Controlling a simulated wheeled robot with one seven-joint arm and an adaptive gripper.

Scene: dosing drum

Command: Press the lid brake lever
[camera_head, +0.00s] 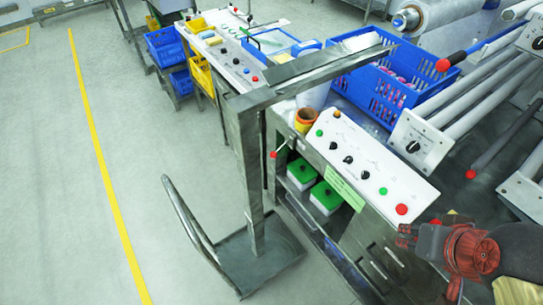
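Several levers with red ball ends show, and I cannot tell which is the lid brake lever. A small thin lever with a red ball (273,155) sticks out at the grey post. A dark lever with a red ball (442,65) and a blue sleeve stands at the upper right. Another red ball (471,174) sits at the end of a dark bar at the right. My gripper (404,236) is at the lower right, below the red button of the control panel and apart from these levers. Its fingers are small and dark here; their opening is unclear.
The white control panel (370,165) has black knobs and green and red buttons. A grey metal post with an overhead arm (250,165) stands on a wheeled base in front. Blue crates (385,90) and rollers (470,95) lie behind. Floor (60,190) is clear at left.

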